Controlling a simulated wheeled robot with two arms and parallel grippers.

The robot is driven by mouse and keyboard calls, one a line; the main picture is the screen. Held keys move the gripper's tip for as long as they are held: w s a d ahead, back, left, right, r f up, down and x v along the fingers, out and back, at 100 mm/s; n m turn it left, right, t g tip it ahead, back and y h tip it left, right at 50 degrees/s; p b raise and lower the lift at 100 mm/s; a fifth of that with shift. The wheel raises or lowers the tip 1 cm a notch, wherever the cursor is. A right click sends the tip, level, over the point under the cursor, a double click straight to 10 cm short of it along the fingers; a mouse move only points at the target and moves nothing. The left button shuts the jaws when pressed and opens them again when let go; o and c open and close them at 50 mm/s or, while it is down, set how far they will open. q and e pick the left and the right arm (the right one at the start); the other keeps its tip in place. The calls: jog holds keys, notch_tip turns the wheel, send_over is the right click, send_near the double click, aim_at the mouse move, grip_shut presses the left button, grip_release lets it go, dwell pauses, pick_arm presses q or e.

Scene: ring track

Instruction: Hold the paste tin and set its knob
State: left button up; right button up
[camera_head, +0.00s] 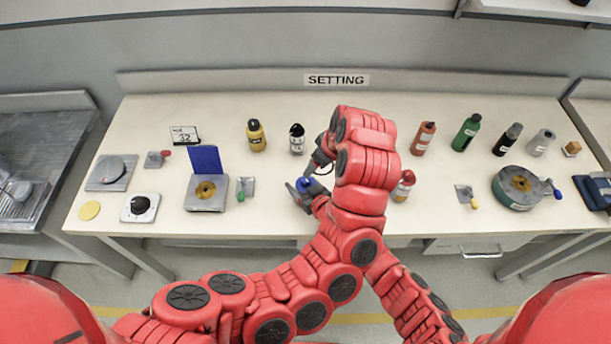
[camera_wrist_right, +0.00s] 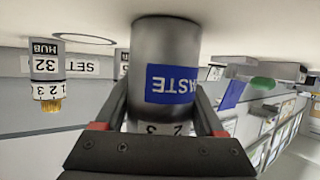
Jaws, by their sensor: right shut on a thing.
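The grey paste tin (camera_wrist_right: 166,55), with a blue label and a number band at its lower end in the picture, is between the jaws of my right gripper (camera_wrist_right: 162,125) in the right wrist view. That view is upside down, like the sign in it. In the head view a blue part of the tin (camera_head: 303,184) shows at my right gripper (camera_head: 306,196). My left gripper (camera_head: 319,160) reaches in from above, close over the tin. Its finger gap is too small and covered to read. The knob's setting is hidden, and I cannot tell whether the tin touches the table.
A SETTING sign (camera_head: 336,79) is on the back ledge. A yellow bottle (camera_head: 256,136) and a white-and-black container (camera_head: 297,139) stand behind, to the left. A red-capped bottle (camera_head: 403,186) stands close on the right. A blue-lidded device (camera_head: 206,192) is left.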

dwell(0.3)
jog(key=o, duration=1.5)
jog(key=v, duration=1.2)
jog(key=shift+f, duration=0.1)
